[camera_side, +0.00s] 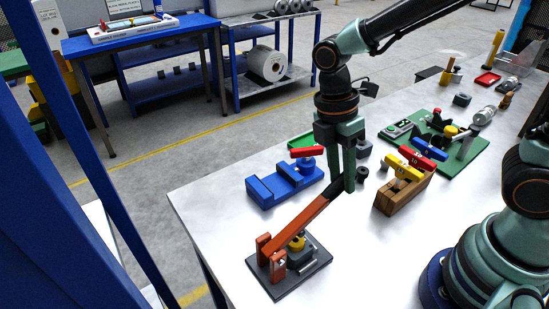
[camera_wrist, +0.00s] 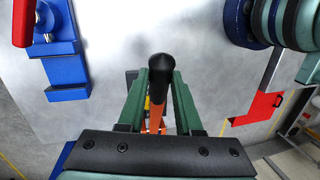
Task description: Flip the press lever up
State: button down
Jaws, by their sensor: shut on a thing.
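The press (camera_side: 288,266) stands near the front edge of the table, with a dark base plate, orange posts and a yellow knob (camera_side: 297,243). Its orange-red lever (camera_side: 305,218) slants up from the posts towards the right. My gripper (camera_side: 345,186) is shut on the black handle end of the lever, fingers pointing down. In the wrist view the black handle (camera_wrist: 162,75) stands between the two green fingers of my gripper (camera_wrist: 160,82). The orange lever (camera_wrist: 155,116) and part of the press show behind it, mostly hidden by my gripper.
A blue vise (camera_side: 285,183) with a red handle (camera_side: 306,152) stands behind the press. A wooden block (camera_side: 403,194) with yellow and red parts stands to the right. A green board (camera_side: 437,145) with fittings lies farther back. The table (camera_side: 360,262) is clear right of the press.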

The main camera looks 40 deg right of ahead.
jog(key=c, duration=0.6)
grip_release()
jog(key=shift+r, duration=0.1)
jog(key=v, duration=1.2)
